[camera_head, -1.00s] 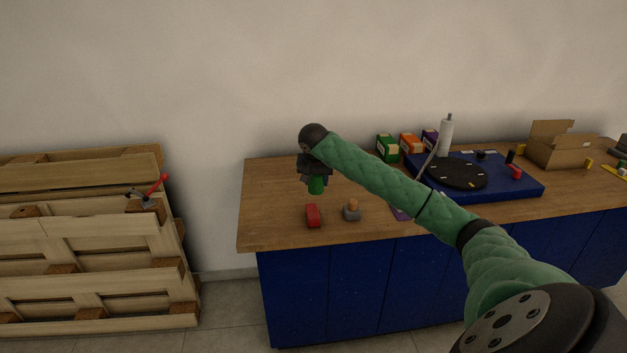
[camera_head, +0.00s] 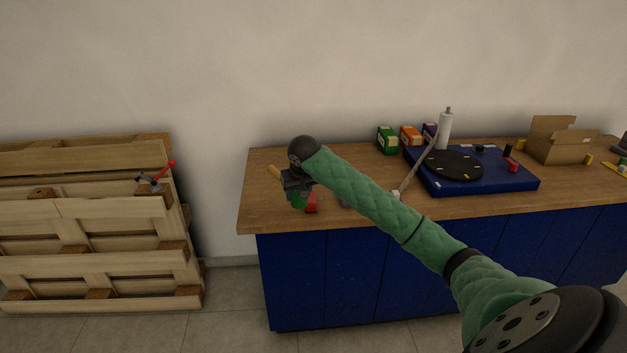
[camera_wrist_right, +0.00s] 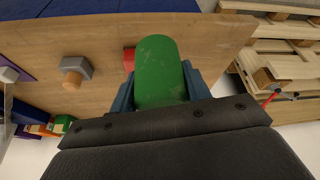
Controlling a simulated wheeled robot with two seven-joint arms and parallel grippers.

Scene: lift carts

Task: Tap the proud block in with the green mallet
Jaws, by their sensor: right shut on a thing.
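My right gripper (camera_head: 297,188) is shut on the green mallet (camera_head: 298,202), low over the left end of the wooden worktop. A tan stick, apparently its handle, sticks out left of the gripper. In the right wrist view the mallet's green cylinder (camera_wrist_right: 160,75) lies between the blue-grey fingers. A grey block (camera_wrist_right: 80,66) with a round wooden peg (camera_wrist_right: 72,79) standing out of it is on the worktop, apart from the mallet. In the head view my arm mostly hides this block. My left gripper is not in view.
A red object (camera_head: 311,204) is close beside the mallet; touching cannot be told. A blue board with a black disc (camera_head: 452,165), several small boxes (camera_head: 411,136) and an open carton (camera_head: 562,140) stand right. Pallets (camera_head: 90,210) with a red-handled hammer (camera_head: 156,180) stand left.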

